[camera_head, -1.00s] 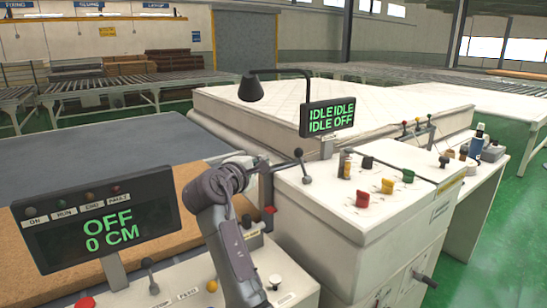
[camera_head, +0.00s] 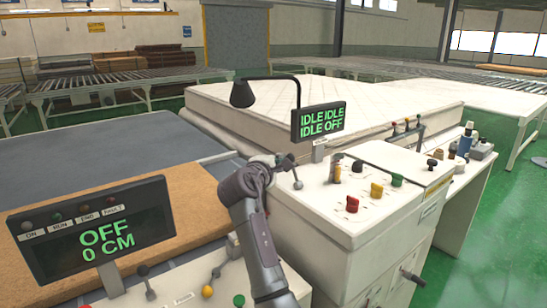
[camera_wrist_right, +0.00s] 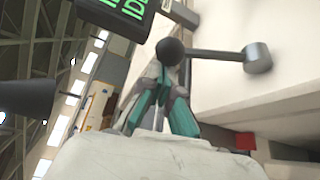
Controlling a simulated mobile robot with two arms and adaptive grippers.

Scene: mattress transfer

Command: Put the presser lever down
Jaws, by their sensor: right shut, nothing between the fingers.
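The presser lever (camera_head: 293,173), a short metal rod with a dark ball knob, stands on the left part of the white console top, leaning slightly left. My right gripper (camera_head: 276,160) is shut and empty, its tip just left of the knob in the head view. In the right wrist view the shut teal-lined fingers (camera_wrist_right: 168,98) point up toward the dark knob of the lever (camera_wrist_right: 171,51), which appears just beyond them. I cannot tell if they touch it. My left gripper is not in view.
The console (camera_head: 345,215) carries red, yellow and green knobs. A display reading IDLE and OFF (camera_head: 318,121) and a black lamp (camera_head: 242,94) stand close behind the lever. A second display (camera_head: 95,228) reads OFF, 0 CM. A white mattress (camera_head: 380,95) lies behind.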

